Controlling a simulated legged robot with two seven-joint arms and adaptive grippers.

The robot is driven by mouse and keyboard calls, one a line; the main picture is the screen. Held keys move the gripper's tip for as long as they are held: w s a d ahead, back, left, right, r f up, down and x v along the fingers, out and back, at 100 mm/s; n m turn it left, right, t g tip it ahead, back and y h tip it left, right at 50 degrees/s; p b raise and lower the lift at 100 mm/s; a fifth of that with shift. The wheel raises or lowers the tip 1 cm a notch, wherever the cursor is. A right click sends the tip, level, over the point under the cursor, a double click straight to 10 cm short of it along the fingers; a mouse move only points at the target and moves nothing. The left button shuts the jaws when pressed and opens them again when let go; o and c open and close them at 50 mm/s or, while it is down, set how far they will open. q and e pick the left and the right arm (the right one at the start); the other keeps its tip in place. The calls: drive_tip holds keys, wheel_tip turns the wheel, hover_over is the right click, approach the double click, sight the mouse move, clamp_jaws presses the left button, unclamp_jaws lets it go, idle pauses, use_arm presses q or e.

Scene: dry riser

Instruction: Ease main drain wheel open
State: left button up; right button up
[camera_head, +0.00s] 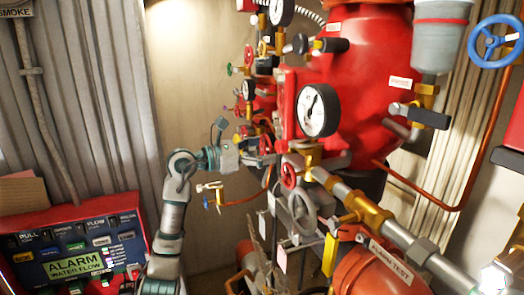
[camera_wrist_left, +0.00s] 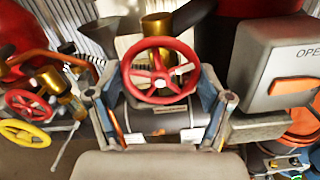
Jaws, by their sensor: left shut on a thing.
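My left gripper (camera_wrist_left: 160,76) is shut on a red handwheel (camera_wrist_left: 150,88), with one finger on each side of its rim in the left wrist view. The wheel has several spokes and stands in front of a brass part. In the head view my left gripper (camera_head: 242,155) reaches in from the left to the red valve body, against a small red wheel (camera_head: 266,144). The gripper partly hides the wheel's near side there. No label naming the main drain wheel is readable. My right gripper is not in view.
A pressure gauge (camera_head: 318,110) and a large red vessel (camera_head: 368,70) stand right of the gripper. Another red wheel (camera_head: 289,176) and a grey wheel (camera_head: 302,212) sit lower right. An alarm panel (camera_head: 75,250) is at lower left. A grey box (camera_wrist_left: 275,60) crowds the wrist view's right.

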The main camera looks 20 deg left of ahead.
use_arm(q)
drive_tip(key=shift+f, duration=0.1)
drive_tip(key=n+p, duration=0.3)
drive_tip(key=n, duration=0.1)
drive_tip(key=shift+n, duration=0.4)
drive_tip(key=n+p, duration=0.1)
drive_tip(key=n, duration=0.2)
drive_tip(key=shift+d+f+p, duration=0.1)
drive_tip(key=shift+d+p, duration=0.05)
drive_tip(key=shift+p, duration=0.15)
drive_tip(key=shift+n, duration=0.5)
drive_tip(key=shift+f, duration=0.1)
